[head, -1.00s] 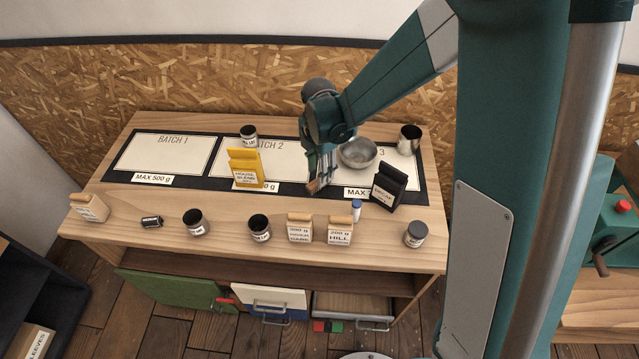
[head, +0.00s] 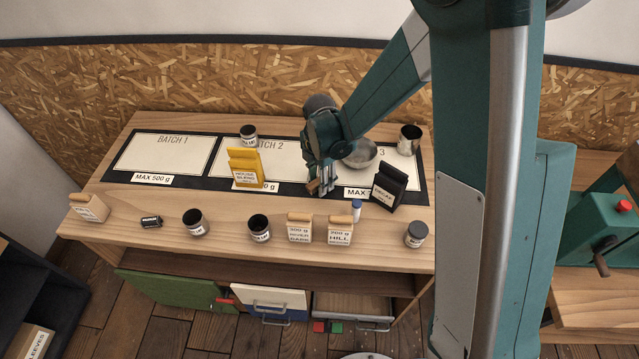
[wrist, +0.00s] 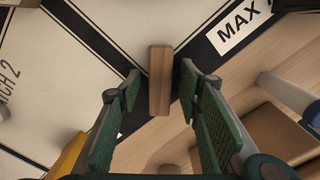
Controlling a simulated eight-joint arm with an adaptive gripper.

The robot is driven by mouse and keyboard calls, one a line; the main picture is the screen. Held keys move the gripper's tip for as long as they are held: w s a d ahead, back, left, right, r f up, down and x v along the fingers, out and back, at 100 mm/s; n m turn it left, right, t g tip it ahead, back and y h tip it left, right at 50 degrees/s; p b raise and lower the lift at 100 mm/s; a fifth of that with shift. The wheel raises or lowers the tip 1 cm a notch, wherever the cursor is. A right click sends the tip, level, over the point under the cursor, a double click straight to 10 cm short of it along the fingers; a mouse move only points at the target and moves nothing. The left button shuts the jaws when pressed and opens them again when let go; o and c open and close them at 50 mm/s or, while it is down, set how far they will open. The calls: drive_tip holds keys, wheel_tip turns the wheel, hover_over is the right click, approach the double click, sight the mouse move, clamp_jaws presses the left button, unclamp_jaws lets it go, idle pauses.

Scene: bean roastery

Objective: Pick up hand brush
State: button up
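The hand brush shows in the wrist view as a narrow brown wooden block (wrist: 160,72). It lies over the dark border between the white batch panels. In the head view only a small brown part of it (head: 313,187) shows at my fingertips; the rest is hidden by my gripper. My gripper (head: 322,187) points down at the mat between the batch 2 and batch 3 panels. In the wrist view its green-padded fingers (wrist: 158,92) stand apart on both sides of the brush, with gaps visible. I cannot tell its exact height above the mat.
A yellow bag (head: 245,168) stands left of my gripper, and a black bag (head: 388,186) stands to the right. A metal bowl (head: 362,154) sits close behind. A small blue-capped bottle (head: 356,210) and pale bags (head: 340,230) stand in front. The batch 1 panel (head: 160,153) is clear.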

drive_tip(key=c, duration=1)
drive_tip(key=shift+r, duration=0.15)
drive_tip(key=shift+r+p, duration=0.3)
drive_tip(key=shift+r, duration=4.55)
